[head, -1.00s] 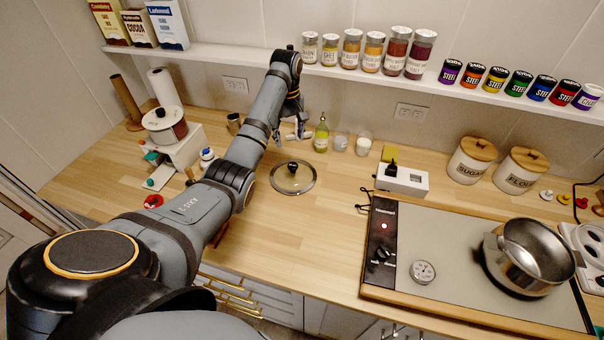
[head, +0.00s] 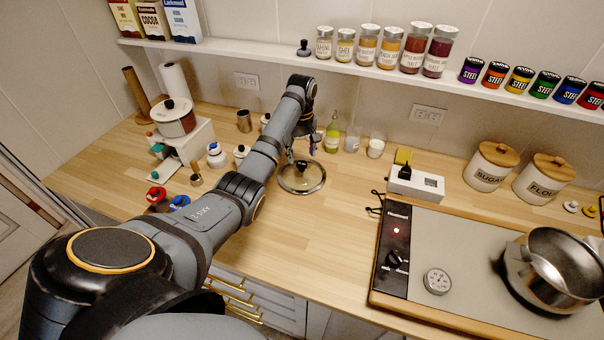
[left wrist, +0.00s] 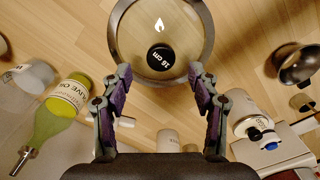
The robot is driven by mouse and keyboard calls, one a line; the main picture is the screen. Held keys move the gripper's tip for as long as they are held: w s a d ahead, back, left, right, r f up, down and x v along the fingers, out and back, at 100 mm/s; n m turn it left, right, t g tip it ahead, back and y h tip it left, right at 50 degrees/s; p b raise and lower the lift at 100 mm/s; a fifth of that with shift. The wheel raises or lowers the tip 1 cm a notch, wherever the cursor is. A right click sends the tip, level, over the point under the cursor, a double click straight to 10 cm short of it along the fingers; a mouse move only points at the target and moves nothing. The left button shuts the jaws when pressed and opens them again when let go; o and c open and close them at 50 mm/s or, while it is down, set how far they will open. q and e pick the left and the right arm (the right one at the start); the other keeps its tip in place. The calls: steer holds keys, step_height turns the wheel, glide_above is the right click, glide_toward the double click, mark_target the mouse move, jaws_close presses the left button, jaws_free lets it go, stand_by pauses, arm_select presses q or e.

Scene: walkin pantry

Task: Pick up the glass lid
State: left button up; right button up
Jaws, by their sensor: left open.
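The glass lid (head: 300,184) lies on the wooden counter, round with a metal rim and a dark knob. In the left wrist view the lid (left wrist: 180,25) is at the top centre, its knob (left wrist: 160,58) marked "16 cm". My left gripper (head: 304,152) is at the lid's far side in the head view. In the left wrist view its two fingers (left wrist: 160,75) are apart, with the knob between and beyond the tips. It holds nothing. Whether the fingertips touch the lid I cannot tell. My right gripper is not in view.
An olive oil bottle (head: 332,137) and a white candle jar (head: 376,148) stand behind the lid to the right. Small canisters (head: 240,154) and a white riser (head: 192,150) with a pot stand to the left. The counter in front of the lid is clear.

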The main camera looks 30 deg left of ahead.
mark_target(302, 163)
arm_select(q)
steer(key=shift+s+d+f+p, duration=0.1)
steer(key=shift+f+p, duration=0.25)
steer(key=shift+f, duration=1.6)
jaws_close()
